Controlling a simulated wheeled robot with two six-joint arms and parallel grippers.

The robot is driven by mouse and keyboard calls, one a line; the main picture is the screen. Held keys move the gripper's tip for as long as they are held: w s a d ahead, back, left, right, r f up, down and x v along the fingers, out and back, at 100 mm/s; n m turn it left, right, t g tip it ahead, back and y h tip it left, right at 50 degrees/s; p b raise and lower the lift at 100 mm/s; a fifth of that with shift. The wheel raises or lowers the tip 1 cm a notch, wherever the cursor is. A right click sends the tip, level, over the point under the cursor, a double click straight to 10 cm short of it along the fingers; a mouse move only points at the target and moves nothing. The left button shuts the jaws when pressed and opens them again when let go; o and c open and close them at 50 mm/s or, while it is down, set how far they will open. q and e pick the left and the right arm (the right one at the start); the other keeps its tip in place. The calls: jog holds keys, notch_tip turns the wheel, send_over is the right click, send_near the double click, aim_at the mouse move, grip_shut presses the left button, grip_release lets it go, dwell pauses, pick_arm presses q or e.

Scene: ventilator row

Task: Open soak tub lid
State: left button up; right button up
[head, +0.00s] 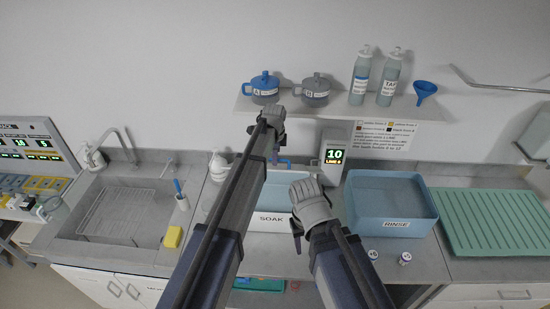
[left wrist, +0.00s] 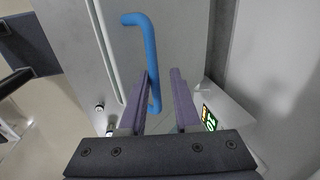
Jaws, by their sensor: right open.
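The soak tub (head: 270,220), with a white front marked SOAK, stands mid-counter, largely covered by my arms. Its blue handle (head: 286,162) shows in part at the back; the left wrist view shows a blue bar handle (left wrist: 147,50) over a grey surface. I cannot tell how far the lid is raised. My left gripper (head: 275,155) points down at the handle. In the left wrist view its fingers (left wrist: 163,75) are apart, the handle's end showing between them; contact is unclear. My right gripper (head: 297,235) is open and empty at the tub's front right.
A display unit (head: 334,155) reading 10 stands behind the tub. The blue RINSE tub (head: 393,225) and green drain mat (head: 500,222) are to the right. A sink (head: 125,215) and yellow sponge (head: 172,237) are left. A shelf (head: 340,112) with pots and bottles hangs above.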

pick_arm(q)
jog(key=shift+o, duration=0.8)
jog(key=shift+w, duration=0.1)
jog(key=shift+o, duration=0.2)
jog(key=shift+s+r, duration=0.1)
jog(key=shift+s, duration=0.2)
jog(key=s+f+b, duration=0.4)
jog(key=f+b, duration=0.3)
jog(key=s+f+b, duration=0.5)
jog(key=f+b, duration=0.2)
jog(key=f, duration=0.1)
notch_tip(320, 180, up, 9)
jog(key=s+p, duration=0.1)
jog(key=p, duration=0.7)
jog(key=s+f+n+b, duration=0.4)
jog(key=s+f+b, duration=0.2)
jog(key=s, duration=0.2)
jog(key=s+f+n+g+b, duration=0.1)
jog(key=s+f+n+b, duration=0.4)
jog(key=s, duration=0.4)
jog(key=shift+s+d+f+n+g+y+b, duration=0.15)
jog(key=shift+s+f+n+g+y+b, duration=0.2)
jog(key=shift+f, duration=0.2)
